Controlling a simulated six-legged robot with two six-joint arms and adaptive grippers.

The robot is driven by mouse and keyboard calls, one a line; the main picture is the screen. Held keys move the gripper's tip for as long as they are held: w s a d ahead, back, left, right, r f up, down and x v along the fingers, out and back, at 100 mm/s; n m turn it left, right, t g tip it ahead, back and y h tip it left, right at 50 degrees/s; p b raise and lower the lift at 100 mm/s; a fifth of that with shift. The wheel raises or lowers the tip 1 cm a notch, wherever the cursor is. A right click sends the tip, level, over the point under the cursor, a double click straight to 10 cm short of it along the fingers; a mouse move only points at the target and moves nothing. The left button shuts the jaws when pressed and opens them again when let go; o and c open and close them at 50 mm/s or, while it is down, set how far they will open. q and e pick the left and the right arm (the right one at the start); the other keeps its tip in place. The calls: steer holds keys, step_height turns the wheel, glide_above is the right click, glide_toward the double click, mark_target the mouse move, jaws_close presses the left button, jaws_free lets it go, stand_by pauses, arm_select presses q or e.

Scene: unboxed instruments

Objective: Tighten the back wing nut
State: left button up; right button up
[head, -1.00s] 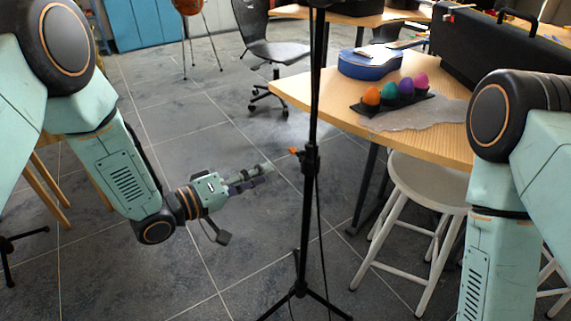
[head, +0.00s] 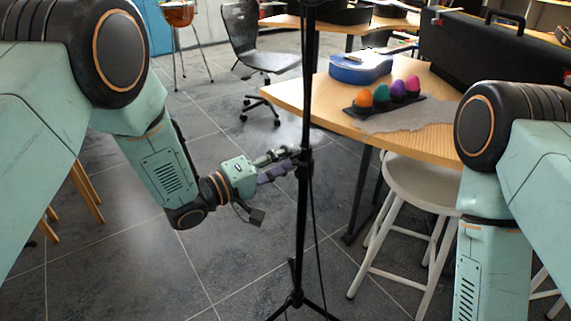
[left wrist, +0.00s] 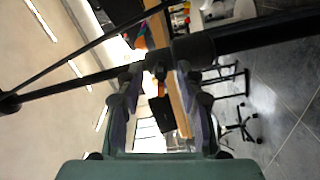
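A black stand pole (head: 305,110) rises in the middle of the head view and crosses the left wrist view (left wrist: 75,84) at a slant. Its clamp collar (head: 304,163) also shows in the left wrist view (left wrist: 193,48). A small dark piece, apparently the wing nut (left wrist: 160,72), sticks out from the collar towards my wrist camera. My left gripper (head: 297,156) is at the collar's left side. In the left wrist view its two fingers (left wrist: 162,74) stand apart, one on each side of the piece. I cannot tell whether they touch it. My right gripper is out of view.
A wooden table (head: 440,140) with a blue ukulele (head: 360,68), coloured egg shapes (head: 387,92) and a black case (head: 490,60) stands right of the pole. A white stool (head: 425,188) is in front of it.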

arm_select(q)
steer(key=shift+w, duration=0.15)
steer(key=shift+c, duration=0.3)
jaws_close()
